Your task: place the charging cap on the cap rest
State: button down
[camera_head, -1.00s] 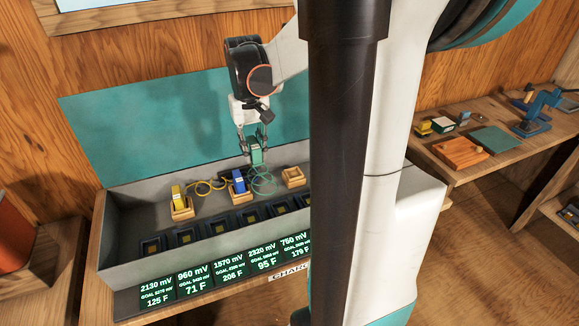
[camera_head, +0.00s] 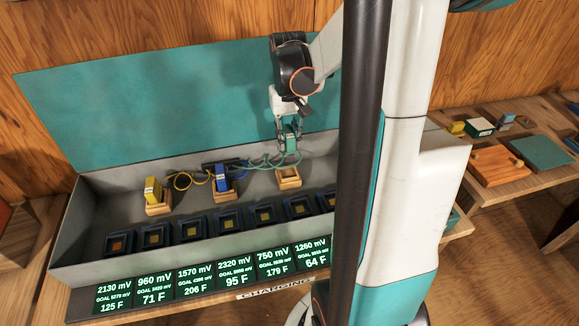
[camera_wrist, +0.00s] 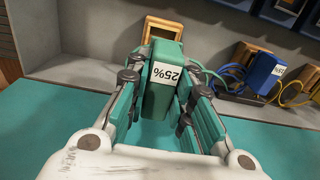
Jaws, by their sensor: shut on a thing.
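A green charging cap (camera_head: 290,139) with a cable is held in my gripper (camera_head: 288,135). In the wrist view the green cap (camera_wrist: 163,90) shows a white "25%" label and sits between the two fingers of my gripper (camera_wrist: 157,95). A wooden cap rest (camera_head: 288,178) stands empty-looking just below the cap in the head view. In the wrist view the wooden rest (camera_wrist: 161,25) is partly hidden behind the cap's far end. The cap appears above the rest; whether they touch I cannot tell.
A yellow cap (camera_head: 153,189) and a blue cap (camera_head: 221,178) stand on wooden rests to the left, with cables. A row of dark sockets (camera_head: 191,230) lies in front, inside the grey box (camera_head: 85,232). Green readouts (camera_head: 194,280) line its front. A teal lid (camera_head: 150,95) rises behind.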

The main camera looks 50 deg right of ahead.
notch_tip(320, 180, down, 10)
jog(key=b, duration=0.3)
jog(key=shift+f, duration=0.2)
jog(key=shift+f, duration=0.2)
jog(key=c, duration=1.4)
grip_release()
jog(key=shift+r, duration=0.1)
notch_tip(320, 180, up, 12)
jog(key=p, duration=0.4)
jog(key=shift+r, duration=0.15)
